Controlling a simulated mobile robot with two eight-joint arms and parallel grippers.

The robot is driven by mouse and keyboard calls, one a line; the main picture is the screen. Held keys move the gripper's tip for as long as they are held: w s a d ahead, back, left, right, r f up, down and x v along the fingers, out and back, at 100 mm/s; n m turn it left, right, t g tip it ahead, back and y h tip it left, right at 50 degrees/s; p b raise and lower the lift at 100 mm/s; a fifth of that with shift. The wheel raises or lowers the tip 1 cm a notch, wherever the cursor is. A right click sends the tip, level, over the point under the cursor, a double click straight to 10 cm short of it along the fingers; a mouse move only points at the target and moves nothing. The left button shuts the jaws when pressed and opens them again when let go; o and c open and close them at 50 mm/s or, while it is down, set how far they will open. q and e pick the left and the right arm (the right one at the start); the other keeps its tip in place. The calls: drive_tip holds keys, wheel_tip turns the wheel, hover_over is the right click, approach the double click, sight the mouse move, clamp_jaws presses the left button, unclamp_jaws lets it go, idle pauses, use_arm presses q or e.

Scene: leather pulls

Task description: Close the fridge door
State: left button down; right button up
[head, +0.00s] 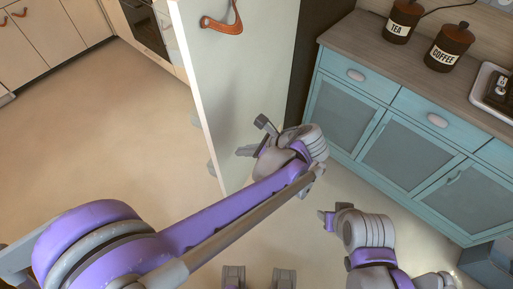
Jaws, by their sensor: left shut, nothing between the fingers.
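The fridge door (232,85) is a tall pale panel in the upper middle of the head view, with a brown leather pull (222,21) near its top. Its narrow cream edge faces left, and a dark surface lies behind its right side; how far it stands open is hard to tell. My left gripper (256,138) is shut and empty, in front of the lower right part of the door; whether it touches the panel is unclear. My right gripper (327,216) is lower right, apart from the door; its fingers are too small to read.
A teal cabinet (397,128) with a wooden countertop (388,42) stands at the right, bearing a tea canister (402,22) and a coffee canister (448,47). Cream cabinets (48,35) with leather pulls are at the upper left. The floor (105,125) left of the door is clear.

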sight(223, 146)
use_arm(q)
drive_tip(key=shift+w+a+f, duration=0.1)
drive_tip(key=shift+w+a, duration=0.2)
drive_tip(key=shift+a, duration=0.35)
drive_tip(key=shift+w+a, duration=0.3)
drive_tip(key=shift+a, duration=0.4)
drive_tip(key=shift+w+a+f, duration=0.1)
drive_tip(key=shift+w+a, duration=0.2)
drive_tip(key=shift+a, duration=0.35)
drive_tip(key=shift+a, duration=0.1)
